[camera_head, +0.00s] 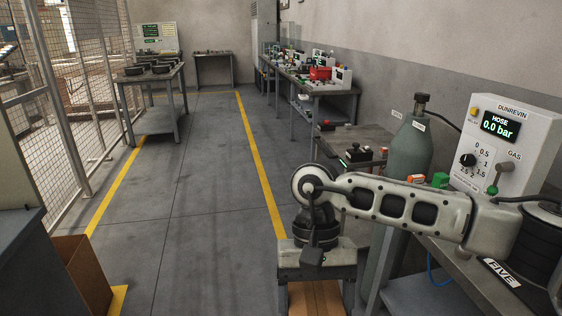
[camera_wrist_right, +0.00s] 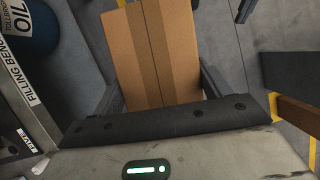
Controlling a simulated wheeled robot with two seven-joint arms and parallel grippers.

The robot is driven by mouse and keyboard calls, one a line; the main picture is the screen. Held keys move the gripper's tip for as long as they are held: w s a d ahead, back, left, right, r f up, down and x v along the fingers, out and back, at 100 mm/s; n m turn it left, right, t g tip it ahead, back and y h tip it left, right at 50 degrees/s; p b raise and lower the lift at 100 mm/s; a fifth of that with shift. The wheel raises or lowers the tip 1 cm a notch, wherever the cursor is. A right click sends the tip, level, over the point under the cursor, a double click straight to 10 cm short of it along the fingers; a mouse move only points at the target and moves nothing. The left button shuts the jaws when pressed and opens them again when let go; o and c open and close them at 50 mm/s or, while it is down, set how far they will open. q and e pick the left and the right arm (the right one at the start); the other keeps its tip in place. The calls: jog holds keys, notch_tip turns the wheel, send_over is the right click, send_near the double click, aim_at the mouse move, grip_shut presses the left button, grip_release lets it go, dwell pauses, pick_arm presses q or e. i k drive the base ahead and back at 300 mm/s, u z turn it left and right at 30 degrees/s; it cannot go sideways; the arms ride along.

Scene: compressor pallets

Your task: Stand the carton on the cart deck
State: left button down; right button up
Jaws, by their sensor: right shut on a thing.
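My right gripper (camera_head: 315,284) is shut on a brown carton (camera_head: 316,302), low in the head view, in front of the right-hand bench. In the right wrist view the carton (camera_wrist_right: 155,50) fills the space between the two dark fingers of the gripper (camera_wrist_right: 160,90), with a darker strip down its middle. Only part of the carton shows in the head view; its lower end is out of the picture. The carton is in the air over the grey floor. I cannot make out a cart deck for certain. My left gripper is not in view.
A bench with a white gas console (camera_head: 506,145) and a grey-green cylinder (camera_head: 409,150) stands close on the right. A brown open box (camera_head: 85,272) is at lower left. A table with dark parts (camera_head: 150,75) stands further back. The middle floor (camera_head: 185,190) is clear.

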aim_at(364, 142)
jog(key=u, duration=0.05)
jog(key=i, duration=2.15)
jog(key=z, duration=0.3)
jog(key=i, duration=2.2)
jog(key=z, duration=0.35)
